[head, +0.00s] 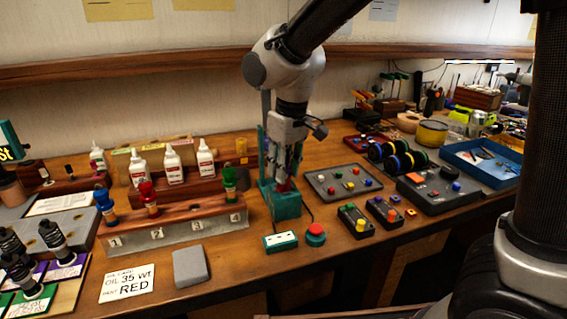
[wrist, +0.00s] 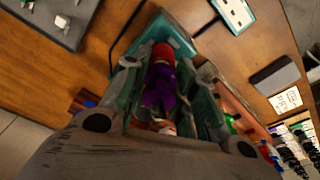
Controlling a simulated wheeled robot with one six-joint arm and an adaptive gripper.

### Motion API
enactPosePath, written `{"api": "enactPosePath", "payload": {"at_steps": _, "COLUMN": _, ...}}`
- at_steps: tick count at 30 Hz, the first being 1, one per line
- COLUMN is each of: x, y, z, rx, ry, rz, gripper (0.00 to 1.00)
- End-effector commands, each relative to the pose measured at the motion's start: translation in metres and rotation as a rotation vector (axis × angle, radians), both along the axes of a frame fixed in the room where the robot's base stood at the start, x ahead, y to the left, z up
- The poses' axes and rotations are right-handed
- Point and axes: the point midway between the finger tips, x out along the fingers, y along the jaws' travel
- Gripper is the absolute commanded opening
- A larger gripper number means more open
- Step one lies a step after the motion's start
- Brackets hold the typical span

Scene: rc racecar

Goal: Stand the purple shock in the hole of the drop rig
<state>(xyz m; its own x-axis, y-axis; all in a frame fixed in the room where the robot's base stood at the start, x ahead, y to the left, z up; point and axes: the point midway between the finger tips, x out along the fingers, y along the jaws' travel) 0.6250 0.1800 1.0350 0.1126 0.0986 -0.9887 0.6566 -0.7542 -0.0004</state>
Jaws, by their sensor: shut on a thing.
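The purple shock (wrist: 158,92) is between the two fingers of my gripper (wrist: 165,75), which is shut on it. Its red end (wrist: 162,53) points down towards the teal base of the drop rig (head: 283,204). In the head view my gripper (head: 284,165) points straight down over the rig's base, in front of its teal upright. The shock looks about upright, mostly hidden by the fingers there. The rig's base also shows in the wrist view (wrist: 183,38). The hole is hidden, and I cannot tell whether the shock's lower end is inside it.
A wooden rack (head: 180,222) with blue, red and green shocks stands left of the rig. A teal box (head: 280,242) and a red button (head: 315,235) lie in front. White bottles (head: 172,165) stand behind the rack.

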Motion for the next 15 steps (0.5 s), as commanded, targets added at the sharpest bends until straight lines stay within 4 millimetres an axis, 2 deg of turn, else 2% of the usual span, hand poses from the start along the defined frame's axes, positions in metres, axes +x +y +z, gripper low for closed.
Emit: {"api": "enactPosePath", "payload": {"at_steps": 15, "x": -0.0003, "y": -0.0001, "z": -0.0063, "rx": -0.001, "ry": 0.001, "rz": 0.000, "gripper": 0.03}}
